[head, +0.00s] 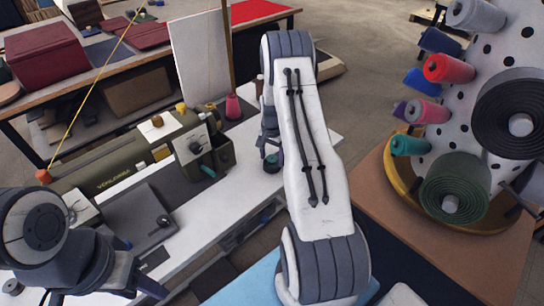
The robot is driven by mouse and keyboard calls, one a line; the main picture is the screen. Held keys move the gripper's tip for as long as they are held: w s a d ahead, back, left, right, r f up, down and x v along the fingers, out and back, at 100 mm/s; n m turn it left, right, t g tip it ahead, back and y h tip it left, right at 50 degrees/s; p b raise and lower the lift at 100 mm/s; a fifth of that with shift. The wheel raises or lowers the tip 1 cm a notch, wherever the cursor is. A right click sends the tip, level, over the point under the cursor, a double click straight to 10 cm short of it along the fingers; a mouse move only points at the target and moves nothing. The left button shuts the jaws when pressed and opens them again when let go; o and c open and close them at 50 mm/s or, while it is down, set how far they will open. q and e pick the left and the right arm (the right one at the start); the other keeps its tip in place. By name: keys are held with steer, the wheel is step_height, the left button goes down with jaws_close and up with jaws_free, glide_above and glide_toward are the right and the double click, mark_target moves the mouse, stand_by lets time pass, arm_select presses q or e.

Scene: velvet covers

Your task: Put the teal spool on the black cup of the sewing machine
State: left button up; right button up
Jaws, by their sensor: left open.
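A teal spool (410,145) sits on the side of the white dotted rack at the right, among other coloured rolls. A second teal piece (207,171) shows beside the olive sewing machine (118,178). I cannot tell for certain which part of the machine is the black cup; a small dark round piece (163,220) shows on its flat bed. My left gripper (102,290) is open at the lower left, in front of the machine, with nothing seen between its fingers. My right gripper (269,150) is mostly hidden behind my white arm link, with a dark, teal-tinged thing at its end.
A yellow thread rises from an orange spool (43,176). The rack (403,185) stands on a brown table (450,245) at the right. A floor gap separates the tables.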

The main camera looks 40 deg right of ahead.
mark_target(272, 159)
steer(key=shift+r, duration=0.2)
step_height(272, 159, up, 12)
steer(key=b, duration=0.2)
steer(key=s+a+r+n, duration=0.1)
steer(key=a+r+n, duration=0.2)
steer(key=a, duration=0.5)
steer(key=s+a+r+n, duration=0.2)
steer(key=a+r+n, duration=0.1)
steer(key=a, duration=0.6)
steer(key=s+a+r+n, duration=0.1)
steer(key=a+r+n, duration=0.2)
steer(key=a, duration=0.5)
steer(key=s+a+r+n, duration=0.2)
steer(key=s+a+n, duration=0.4)
steer(key=s+a, duration=0.45)
steer(key=s+a+n+y, duration=0.1)
steer(key=s+n, duration=0.5)
steer(key=s, duration=0.7)
steer(key=shift+s+a, duration=0.2)
steer(key=shift+a, duration=0.5)
